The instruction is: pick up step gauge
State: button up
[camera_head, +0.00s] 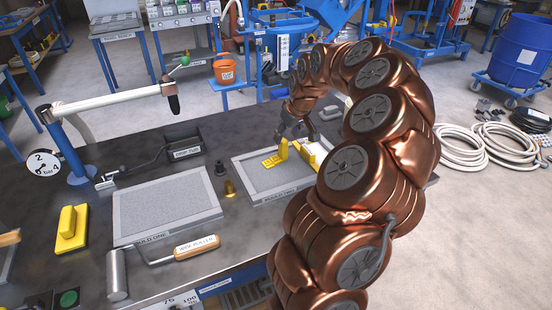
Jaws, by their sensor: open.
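No thing carries a legible step gauge label, so I cannot tell for sure which one it is. A yellow angled piece (275,158) with an upright part sits on the right framed tray (264,197). A second yellow piece (307,157) is on the same tray's right side, partly hidden by my arm. Another yellow block (70,229) with a raised part stands at the left of the dark table. My gripper (299,136) is open and points down, above or behind the tray's far edge, near the two yellow pieces. It appears empty; its exact height is unclear.
A grey-filled left tray (166,206), a wax roller (192,248) with a wooden handle, a small brass piece (230,189) and a dark open box (182,143) are on the table (125,156). A white pivoting arm (112,101) reaches over the back left.

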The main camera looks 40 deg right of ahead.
aim_at(281, 146)
jog(key=shift+a+p+x, duration=0.2)
jog(key=shift+p+x, duration=0.6)
jog(key=shift+x, duration=2.4)
grip_shut()
